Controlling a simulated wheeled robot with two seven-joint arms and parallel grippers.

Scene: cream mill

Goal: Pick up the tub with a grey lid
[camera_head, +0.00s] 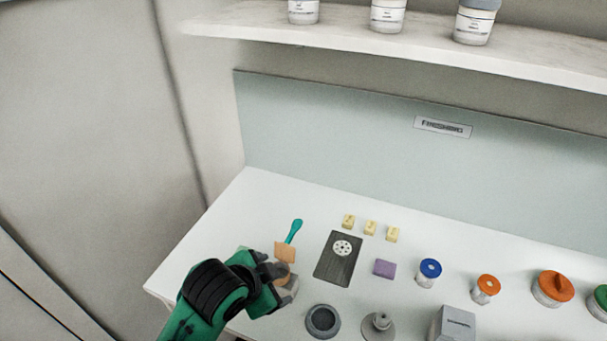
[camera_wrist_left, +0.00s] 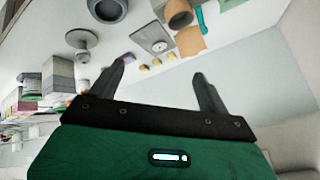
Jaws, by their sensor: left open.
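A white tub (camera_head: 473,27) stands on the shelf at the top right of the head view. The part of its lid in view is blue-grey, and its top is cut off by the frame edge. My left gripper (camera_head: 284,284) is over the front left of the table, well below and left of the shelf. In the left wrist view its two fingers (camera_wrist_left: 158,78) are apart with nothing between them. My right gripper is in neither view.
The pale shelf (camera_head: 250,27) runs above the white table (camera_head: 220,225). Near my left gripper are a tan block (camera_head: 285,251), a teal-handled tool (camera_head: 293,231) and a grey cup (camera_head: 323,320). A dark plate (camera_head: 331,270) and several lidded jars stand farther right.

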